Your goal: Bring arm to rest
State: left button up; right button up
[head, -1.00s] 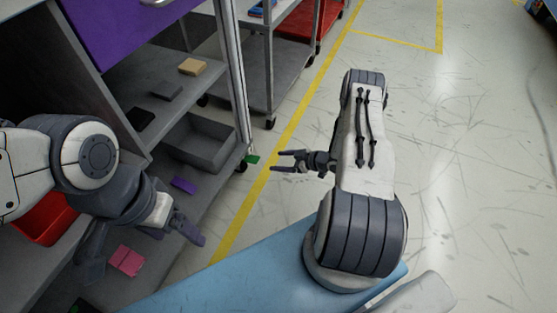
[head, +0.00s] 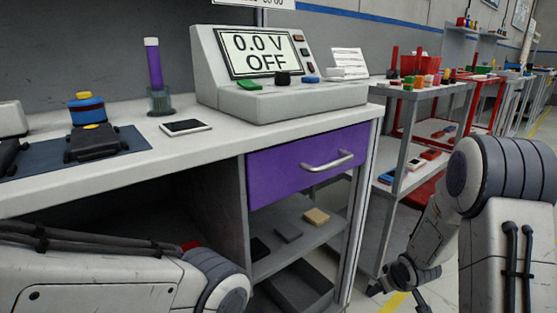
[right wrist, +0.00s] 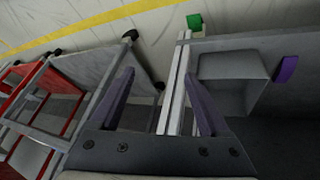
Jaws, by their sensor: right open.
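My right arm (head: 508,225) comes in at the right edge of the head view, bent with its forearm hanging down. My right gripper (head: 398,297) is low at the bottom of that view, partly cut off. In the right wrist view its two fingers (right wrist: 160,76) are spread apart with nothing held between them. My left arm (head: 90,280) crosses the lower left of the head view in front of the bench. Its gripper is out of the picture.
A bench (head: 170,150) carries a meter reading "0.0 V OFF" (head: 262,50), a phone-like device (head: 186,127) and a purple drawer (head: 305,168). Open shelves sit below. A cart (head: 412,150) stands right of it. In the right wrist view, a grey bin (right wrist: 228,68) lies beyond the fingers.

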jog(key=s+a+r+n+g+y+p, duration=0.1)
jog(key=s+a+r+n+g+p, duration=0.2)
jog(key=s+a+r, duration=1.05)
jog(key=s+a+r+n+g+y+p, duration=0.1)
jog(key=s+a+r+g+p, duration=0.3)
jog(key=s+a+r, duration=0.9)
jog(key=s+d+r+p, duration=0.1)
jog(key=r+p, duration=1.6)
jog(key=p, duration=0.2)
jog(key=s+d+r+t+p, duration=0.1)
jog(key=s+r+p, duration=0.1)
jog(key=r+p, duration=1.5)
jog(key=p, duration=0.3)
jog(key=shift+s+d+r, duration=0.25)
